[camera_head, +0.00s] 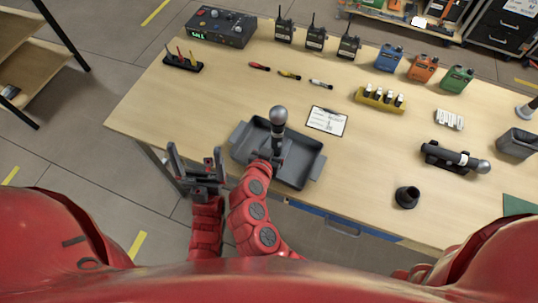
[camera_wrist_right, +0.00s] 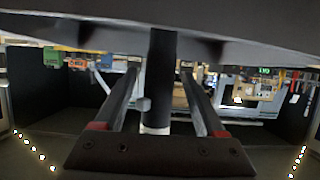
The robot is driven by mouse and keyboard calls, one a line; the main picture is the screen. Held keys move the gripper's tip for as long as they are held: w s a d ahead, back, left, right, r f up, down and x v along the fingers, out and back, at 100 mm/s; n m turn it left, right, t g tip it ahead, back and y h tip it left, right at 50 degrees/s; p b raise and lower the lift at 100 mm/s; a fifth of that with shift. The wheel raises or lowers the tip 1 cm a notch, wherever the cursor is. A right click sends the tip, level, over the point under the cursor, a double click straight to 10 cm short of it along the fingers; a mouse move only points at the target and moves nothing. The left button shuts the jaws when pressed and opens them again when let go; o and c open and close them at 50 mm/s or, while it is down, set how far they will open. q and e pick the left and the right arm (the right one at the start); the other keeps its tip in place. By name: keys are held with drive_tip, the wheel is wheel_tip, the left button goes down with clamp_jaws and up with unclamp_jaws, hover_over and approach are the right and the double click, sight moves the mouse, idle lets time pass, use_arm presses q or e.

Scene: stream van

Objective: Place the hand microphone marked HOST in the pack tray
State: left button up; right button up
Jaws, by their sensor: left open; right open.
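The grey pack tray (camera_head: 313,170) sits at the table's near left edge. A dark hand microphone (camera_head: 278,117) with a grey ball head and a light band stands roughly upright over the tray; its lower end is partly hidden. My right gripper (camera_head: 268,156) is low in the tray, at the microphone's lower part. In the right wrist view the open fingers (camera_wrist_right: 160,74) lie either side of its dark handle (camera_wrist_right: 162,85). My left gripper (camera_head: 196,165) is open and empty, left of the tray. A second microphone (camera_head: 455,157) lies on a dark holder at right. No HOST mark is readable.
A clipboard (camera_head: 326,121) lies just behind the tray. Radios and a mixer box (camera_head: 216,26) line the back. The table left of the tray is clear.

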drive_tip(key=b+v, duration=0.1)
drive_tip(key=v, duration=0.5)
drive_tip(key=shift+s+a+b, duration=0.2)
drive_tip(key=shift+s+b, duration=0.15)
drive_tip(key=shift+b, duration=0.05)
drive_tip(key=shift+v, duration=0.85)
drive_tip(key=shift+d, duration=0.15)
